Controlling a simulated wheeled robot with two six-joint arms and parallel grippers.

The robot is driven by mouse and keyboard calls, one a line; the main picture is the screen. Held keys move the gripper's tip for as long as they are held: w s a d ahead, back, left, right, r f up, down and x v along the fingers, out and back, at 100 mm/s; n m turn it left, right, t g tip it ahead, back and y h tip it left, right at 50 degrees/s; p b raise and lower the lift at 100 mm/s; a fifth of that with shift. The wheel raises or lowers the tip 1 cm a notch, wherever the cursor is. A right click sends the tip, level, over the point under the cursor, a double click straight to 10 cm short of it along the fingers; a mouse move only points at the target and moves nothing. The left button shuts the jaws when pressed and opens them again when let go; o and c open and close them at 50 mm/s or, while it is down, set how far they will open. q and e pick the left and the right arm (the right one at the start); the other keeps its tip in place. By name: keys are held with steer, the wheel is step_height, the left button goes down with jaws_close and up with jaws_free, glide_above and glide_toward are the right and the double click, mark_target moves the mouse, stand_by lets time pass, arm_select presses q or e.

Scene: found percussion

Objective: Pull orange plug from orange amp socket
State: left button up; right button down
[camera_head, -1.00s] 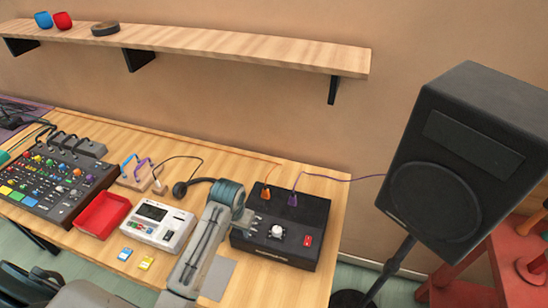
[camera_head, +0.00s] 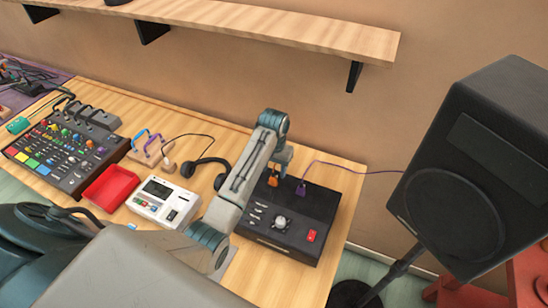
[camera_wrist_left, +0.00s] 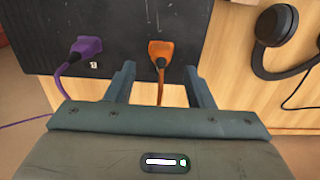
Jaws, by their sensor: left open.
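The black amp box (camera_head: 300,222) sits at the right end of the table, with a white knob and a red switch on top. The orange plug (camera_head: 273,178) stands in a socket at the amp's back edge. In the left wrist view the orange plug (camera_wrist_left: 160,50) lies ahead, between the lines of the two fingers, its cable running down between them. My left gripper (camera_head: 284,160) is open and empty, just at the plug; it also shows in the left wrist view (camera_wrist_left: 159,75). I cannot tell if a finger touches it. My right gripper is out of view.
A purple plug (camera_head: 301,187) sits close to the right of the orange one; its cable runs to the speaker (camera_head: 455,205). Headphones (camera_head: 205,170) and a white device (camera_head: 163,203) lie left of the amp. A shelf (camera_head: 270,30) hangs above.

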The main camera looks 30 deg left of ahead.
mark_target(273, 176)
arm_select(q)
step_height(273, 176, down, 3)
steer(key=shift+s+a+f+p, duration=0.1)
steer(key=shift+s+f+p, duration=0.05)
steer(key=shift+p, duration=0.25)
steer(key=shift+f, duration=0.35)
jaws_close()
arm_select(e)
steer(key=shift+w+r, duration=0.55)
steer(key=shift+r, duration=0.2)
arm_select(q)
steer(key=shift+r, duration=1.1)
steer(key=shift+r, duration=0.1)
steer(key=shift+r, duration=1.4)
